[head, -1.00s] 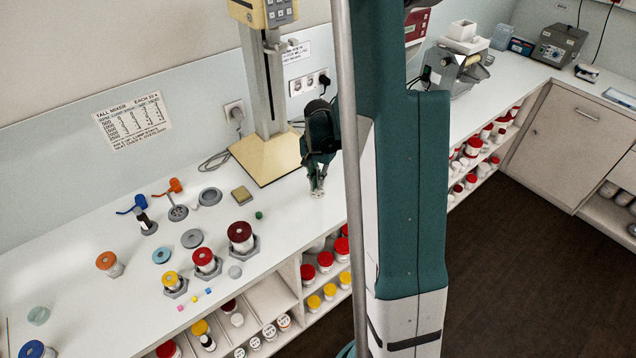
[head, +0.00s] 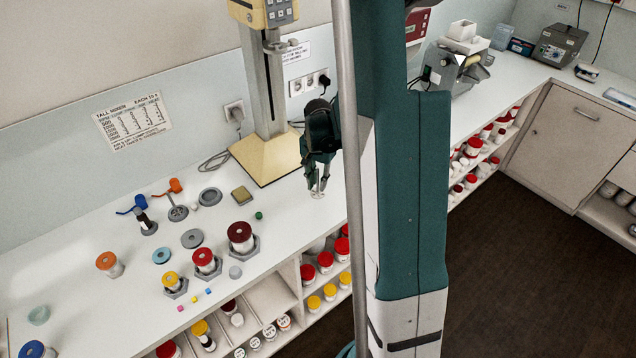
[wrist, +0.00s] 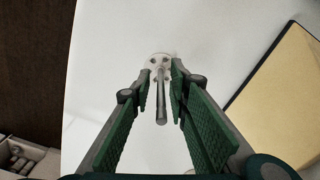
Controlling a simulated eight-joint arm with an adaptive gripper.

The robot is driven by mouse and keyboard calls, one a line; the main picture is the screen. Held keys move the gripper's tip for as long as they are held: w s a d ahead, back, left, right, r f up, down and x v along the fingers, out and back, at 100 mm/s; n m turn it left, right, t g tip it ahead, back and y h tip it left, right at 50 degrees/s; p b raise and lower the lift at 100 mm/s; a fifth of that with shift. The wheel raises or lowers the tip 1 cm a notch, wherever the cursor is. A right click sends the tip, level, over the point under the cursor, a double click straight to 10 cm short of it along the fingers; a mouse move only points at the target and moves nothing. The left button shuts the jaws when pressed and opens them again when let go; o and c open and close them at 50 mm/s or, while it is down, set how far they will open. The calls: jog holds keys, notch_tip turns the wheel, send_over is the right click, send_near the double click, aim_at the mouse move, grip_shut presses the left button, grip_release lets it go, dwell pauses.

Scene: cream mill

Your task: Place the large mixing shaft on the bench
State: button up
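The large mixing shaft (wrist: 161,104) is a thin grey rod with a pale, holed disc at its lower end. In the wrist view the disc rests on the white bench (wrist: 110,75) and the rod points up toward the camera, seemingly upright. My gripper (wrist: 161,88) has its green-padded fingers spread on both sides of the rod, with a visible gap on each side. In the head view my gripper (head: 317,186) is low over the bench, right of the tall mixer's base; the disc (head: 318,194) shows faintly beneath the fingertips.
The tall mixer's yellow base plate (head: 262,171) is close on the left of my gripper. Jars, rings and small parts, such as a dark-red-lidded jar (head: 241,237), stand farther left. The bench's front edge is near. Bare bench surrounds the disc.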

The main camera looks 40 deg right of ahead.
jog(key=shift+r, duration=5.85)
jog(key=s+a+r+n+t, duration=0.2)
jog(key=s+a+r+n, duration=0.15)
jog(key=a+r, duration=0.45)
jog(key=s+a+r+n+t, duration=0.1)
jog(key=s+a+r+n, duration=0.25)
jog(key=a+r, duration=0.45)
jog(key=s+a+r+n+t, duration=0.1)
jog(key=s+a+n+t, duration=0.3)
jog(key=s+a, duration=0.8)
jog(key=shift+s+a+r+n, duration=0.15)
jog(key=shift+s+a+n, duration=0.15)
jog(key=shift+a+n, duration=0.85)
jog(key=shift+o, duration=0.8)
jog(key=shift+d, duration=0.1)
